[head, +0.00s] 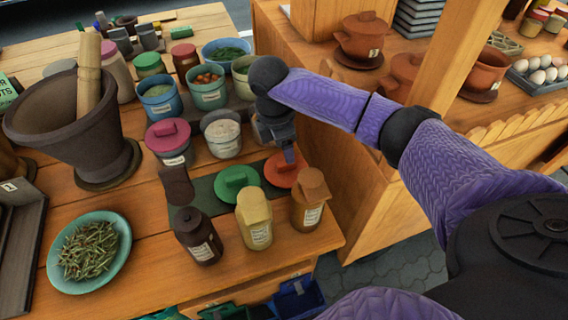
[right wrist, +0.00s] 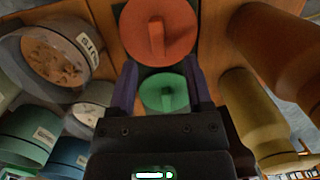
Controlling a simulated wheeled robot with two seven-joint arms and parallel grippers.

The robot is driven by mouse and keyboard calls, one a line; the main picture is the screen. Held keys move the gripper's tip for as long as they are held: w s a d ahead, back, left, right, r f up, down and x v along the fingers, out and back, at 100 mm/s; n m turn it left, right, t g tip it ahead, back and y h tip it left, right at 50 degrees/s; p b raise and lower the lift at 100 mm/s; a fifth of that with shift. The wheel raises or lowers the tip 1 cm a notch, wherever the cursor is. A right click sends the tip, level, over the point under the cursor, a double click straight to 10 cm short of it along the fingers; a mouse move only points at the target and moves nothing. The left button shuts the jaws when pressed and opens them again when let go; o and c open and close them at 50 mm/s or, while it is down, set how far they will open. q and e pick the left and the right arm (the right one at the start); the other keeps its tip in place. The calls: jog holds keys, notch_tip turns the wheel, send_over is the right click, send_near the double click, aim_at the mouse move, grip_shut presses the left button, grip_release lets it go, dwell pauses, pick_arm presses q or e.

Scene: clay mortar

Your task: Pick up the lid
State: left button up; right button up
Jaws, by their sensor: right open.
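An orange lid (head: 279,174) with a raised bar handle lies flat near the table's right edge. A green lid (head: 237,184) with a similar handle lies to its left on a dark mat. My right gripper (head: 289,154) is above the orange lid, pointing down, and partly hides it. In the right wrist view the fingers (right wrist: 162,80) are apart and empty. The orange lid (right wrist: 158,32) shows just beyond the fingertips, and the green lid (right wrist: 164,92) shows between the fingers. I cannot tell whether a finger touches the orange lid. My left gripper is not in view.
Brown (head: 199,236), yellow (head: 254,217) and orange-brown (head: 309,199) bottles stand in front of the lids. An open jar of pale contents (head: 222,133) and a pink-lidded jar (head: 169,139) stand behind. A mortar (head: 74,125) and green plate (head: 90,251) are at left.

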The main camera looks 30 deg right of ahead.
aim_at(286, 167)
jog(key=f+b, duration=0.1)
jog(key=f, duration=0.1)
jog(key=f+b, duration=0.1)
jog(key=f, duration=0.2)
jog(key=shift+d+f+b, duration=0.2)
jog(key=shift+f+b, duration=0.05)
jog(key=shift+b, duration=0.15)
jog(key=shift+w+d+f, duration=0.1)
jog(key=shift+f, duration=0.2)
jog(key=shift+r, duration=0.15)
grip_shut()
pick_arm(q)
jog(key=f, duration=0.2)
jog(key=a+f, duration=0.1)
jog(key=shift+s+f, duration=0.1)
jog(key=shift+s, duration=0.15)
